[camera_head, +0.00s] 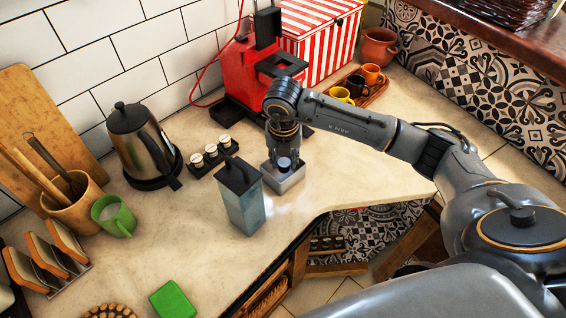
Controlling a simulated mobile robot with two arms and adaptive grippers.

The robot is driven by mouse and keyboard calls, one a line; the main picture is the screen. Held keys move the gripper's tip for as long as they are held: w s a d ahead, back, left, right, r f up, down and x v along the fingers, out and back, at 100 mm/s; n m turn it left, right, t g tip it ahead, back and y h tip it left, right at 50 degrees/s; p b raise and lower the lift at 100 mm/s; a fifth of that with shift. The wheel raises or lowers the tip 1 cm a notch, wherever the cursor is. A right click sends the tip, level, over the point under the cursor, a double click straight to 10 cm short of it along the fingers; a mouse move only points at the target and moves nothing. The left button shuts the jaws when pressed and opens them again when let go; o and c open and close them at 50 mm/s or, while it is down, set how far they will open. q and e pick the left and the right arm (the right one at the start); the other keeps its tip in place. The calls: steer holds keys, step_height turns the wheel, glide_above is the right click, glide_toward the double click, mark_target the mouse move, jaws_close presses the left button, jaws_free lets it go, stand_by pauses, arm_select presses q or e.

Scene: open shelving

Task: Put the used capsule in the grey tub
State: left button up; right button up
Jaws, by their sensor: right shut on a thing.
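The grey tub (287,183) is a small open square box on the counter, near its front edge. My right gripper (284,154) points straight down over it, with its fingertips at or just above the tub's opening. My left gripper is not in view.
A tall blue-grey canister (241,203) stands close left of the tub. Several capsules stand in a black holder (207,168) behind it. A red coffee machine (247,68) stands at the back, and a tray of cups (376,92) back right. A kettle (142,144) stands left.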

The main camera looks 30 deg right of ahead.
mark_target(283, 162)
steer(key=shift+w+f, duration=0.25)
steer(key=shift+f, duration=0.05)
step_height(283, 162, down, 3)
steer(key=shift+w+f+p, duration=0.1)
steer(key=shift+p, duration=0.3)
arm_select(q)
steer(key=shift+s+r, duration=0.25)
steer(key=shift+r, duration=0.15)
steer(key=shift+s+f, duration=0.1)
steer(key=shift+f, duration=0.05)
arm_select(e)
steer(key=shift+f, duration=0.15)
steer(key=o, duration=0.4)
steer(key=shift+f, duration=0.1)
steer(key=shift+c, duration=0.2)
steer(key=shift+o, duration=0.7)
